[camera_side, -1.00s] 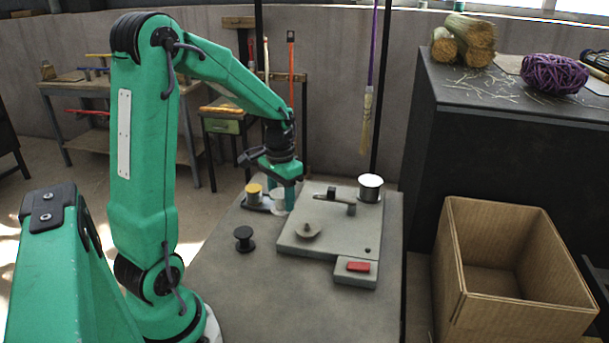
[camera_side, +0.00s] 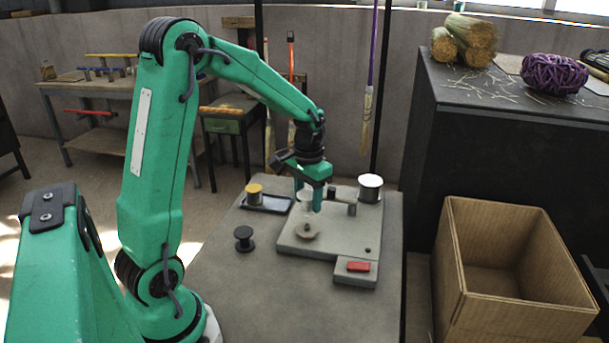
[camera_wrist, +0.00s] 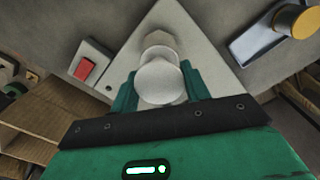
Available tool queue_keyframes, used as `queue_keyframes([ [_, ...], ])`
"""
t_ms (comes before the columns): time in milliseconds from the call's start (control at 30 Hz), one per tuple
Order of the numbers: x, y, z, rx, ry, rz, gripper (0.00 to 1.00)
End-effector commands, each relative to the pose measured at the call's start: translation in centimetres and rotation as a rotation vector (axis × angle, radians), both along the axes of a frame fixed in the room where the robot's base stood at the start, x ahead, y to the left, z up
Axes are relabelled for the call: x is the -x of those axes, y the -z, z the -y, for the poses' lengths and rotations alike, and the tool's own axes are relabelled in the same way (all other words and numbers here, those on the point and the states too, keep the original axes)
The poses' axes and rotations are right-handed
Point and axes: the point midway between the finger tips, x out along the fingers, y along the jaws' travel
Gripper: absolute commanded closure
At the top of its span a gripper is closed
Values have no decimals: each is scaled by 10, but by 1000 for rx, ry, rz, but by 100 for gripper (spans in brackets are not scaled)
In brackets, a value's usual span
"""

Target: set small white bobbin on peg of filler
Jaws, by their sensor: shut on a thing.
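My gripper (camera_side: 312,203) is shut on the small white bobbin (camera_side: 304,196) and holds it upright above the filler's grey plate (camera_side: 300,247). In the wrist view the bobbin (camera_wrist: 160,82) sits between the two green fingers (camera_wrist: 160,88). The filler's round beige disc (camera_side: 306,233), with the short peg at its centre, is just below the bobbin in the side view. The bobbin and peg look apart. In the wrist view the bobbin hides part of what lies beneath it, and the peg is not clear there.
A yellow bobbin (camera_side: 254,195) stands on a dark tray (camera_side: 278,205) at the left. A black bobbin (camera_side: 244,238) stands on the table nearby. A white spool (camera_side: 370,188) stands at the plate's back right, and a red button (camera_side: 358,267) is at the front. A cardboard box (camera_side: 510,280) is at right.

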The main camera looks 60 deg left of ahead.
Motion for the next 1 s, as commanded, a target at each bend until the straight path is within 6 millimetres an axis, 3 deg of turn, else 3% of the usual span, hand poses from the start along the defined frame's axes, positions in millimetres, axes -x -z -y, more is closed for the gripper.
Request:
queue_keyframes([
  [600, 0, 43, 0, 0, 0, -2, 76],
  [1000, 1, 48, 0, 0, 0, -1, 76],
])
